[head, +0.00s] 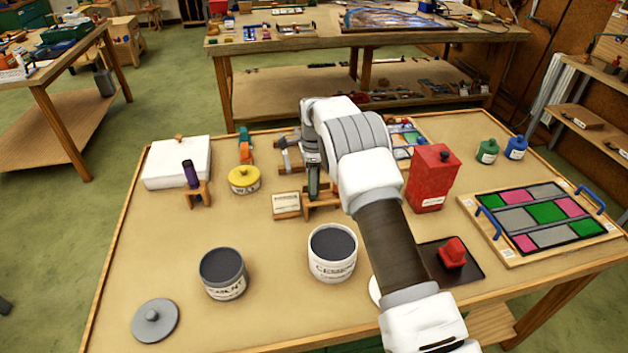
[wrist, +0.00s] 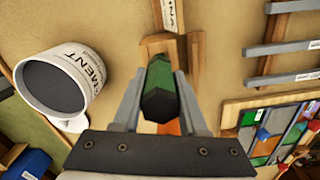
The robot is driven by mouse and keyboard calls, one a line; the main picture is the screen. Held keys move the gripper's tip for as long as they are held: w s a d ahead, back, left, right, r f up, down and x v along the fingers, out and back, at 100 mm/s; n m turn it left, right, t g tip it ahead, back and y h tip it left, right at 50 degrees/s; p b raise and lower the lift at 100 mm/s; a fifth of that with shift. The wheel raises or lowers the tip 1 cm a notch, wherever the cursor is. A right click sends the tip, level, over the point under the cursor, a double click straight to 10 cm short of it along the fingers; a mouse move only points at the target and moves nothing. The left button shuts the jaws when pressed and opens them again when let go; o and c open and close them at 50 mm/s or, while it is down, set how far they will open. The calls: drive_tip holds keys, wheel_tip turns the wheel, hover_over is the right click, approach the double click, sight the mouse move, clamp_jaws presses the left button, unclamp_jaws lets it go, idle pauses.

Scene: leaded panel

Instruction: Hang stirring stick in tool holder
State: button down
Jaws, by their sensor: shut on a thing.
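My gripper (head: 313,165) points down over the middle of the table and is shut on a dark green handle, which I take to be the stirring stick (head: 314,182). In the wrist view the stick (wrist: 159,88) sits between the two grey fingers (wrist: 160,100). The wooden tool holder (head: 328,201) stands at the stick's lower end, and it also shows in the wrist view (wrist: 193,55). The stick looks upright and overlaps the holder. I cannot tell whether it rests in the holder or hangs just above it; its lower end is hidden.
Two open cans, one grey (head: 223,286) and one white (head: 333,265), stand in front. A yellow-lidded tin (head: 244,190) is at left.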

drive_tip(key=shift+c, duration=1.8)
unclamp_jaws()
drive_tip(key=shift+r, duration=0.1)
wheel_tip(320, 180, up, 17)
drive_tip(key=s+d+r+n+t, duration=0.1)
drive_tip(key=s+d+r+n, duration=0.15)
drive_tip(key=r, duration=0.35)
drive_tip(key=s+d+r+n, duration=0.2)
drive_tip(key=s+d+r, duration=0.15)
drive_tip(key=r, duration=0.25)
drive_tip(key=s+d+r+n+t, duration=0.1)
drive_tip(key=s+d+r+n, duration=0.15)
drive_tip(key=s, duration=0.35)
drive_tip(key=s+d+r+n+t, duration=0.1)
drive_tip(key=s+r+n, duration=0.15)
drive_tip(key=s, duration=0.35)
drive_tip(key=s+d+f+n+t, duration=0.1)
drive_tip(key=s+f+n, duration=0.1)
drive_tip(key=s, duration=0.6)
drive_tip(key=s+d+f+n, duration=0.1)
drive_tip(key=s+n, duration=0.3)
drive_tip(key=s, duration=0.4)
drive_tip(key=s+d+f+n+t, duration=0.1)
drive_tip(key=s+d+f+n, duration=0.1)
drive_tip(key=s, duration=0.6)
drive_tip(key=shift+f+n+t, duration=0.3)
drive_tip(key=shift+f+n, duration=0.25)
drive_tip(key=shift+f, duration=0.2)
